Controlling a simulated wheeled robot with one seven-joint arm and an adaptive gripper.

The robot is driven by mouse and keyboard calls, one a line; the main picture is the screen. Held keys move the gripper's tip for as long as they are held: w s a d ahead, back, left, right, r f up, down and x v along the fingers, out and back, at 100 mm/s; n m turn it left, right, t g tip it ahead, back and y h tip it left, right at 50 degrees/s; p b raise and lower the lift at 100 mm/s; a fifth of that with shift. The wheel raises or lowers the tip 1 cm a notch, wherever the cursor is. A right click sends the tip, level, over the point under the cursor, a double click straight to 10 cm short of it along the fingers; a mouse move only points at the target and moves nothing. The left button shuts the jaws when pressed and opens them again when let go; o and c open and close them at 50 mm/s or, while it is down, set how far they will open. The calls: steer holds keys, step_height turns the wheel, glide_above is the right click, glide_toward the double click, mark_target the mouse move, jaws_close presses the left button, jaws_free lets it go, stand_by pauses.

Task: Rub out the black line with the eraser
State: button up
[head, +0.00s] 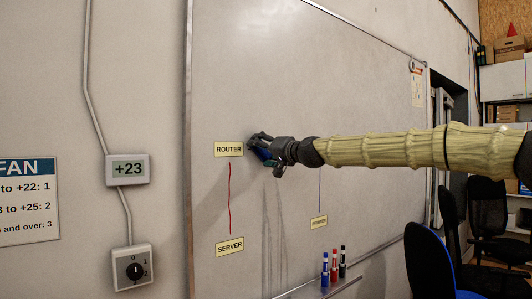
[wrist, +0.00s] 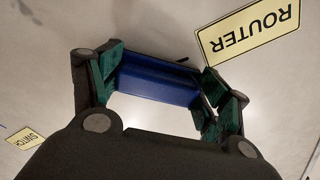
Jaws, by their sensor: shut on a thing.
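My gripper (head: 262,147) is at the whiteboard (head: 300,80), just right of the ROUTER label (head: 229,149). It is shut on the blue eraser (wrist: 155,80), which lies between the green finger pads in the wrist view. A short black stroke (wrist: 183,59) shows beside the eraser, near the ROUTER label (wrist: 248,32). Any more of the black line there is hidden by the eraser and gripper.
A red line (head: 230,198) runs from ROUTER to the SERVER label (head: 229,246). A thin bluish-dark line (head: 320,190) stands above another label (head: 319,222). A SWITCH label (wrist: 20,137) shows in the wrist view. Markers (head: 334,264) stand at the lower board edge. Chairs are right.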

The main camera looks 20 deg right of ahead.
mark_target(248, 151)
steer(key=shift+s+a, duration=0.3)
steer(key=shift+a, duration=0.55)
steer(key=shift+s+a, duration=0.3)
steer(key=shift+a, duration=0.5)
steer(key=shift+s, duration=0.1)
steer(key=shift+b+v, duration=0.95)
steer(key=shift+v, duration=1.95)
steer(key=shift+s+d, duration=0.1)
steer(key=shift+b+v, duration=0.3)
steer(key=shift+v, duration=1.1)
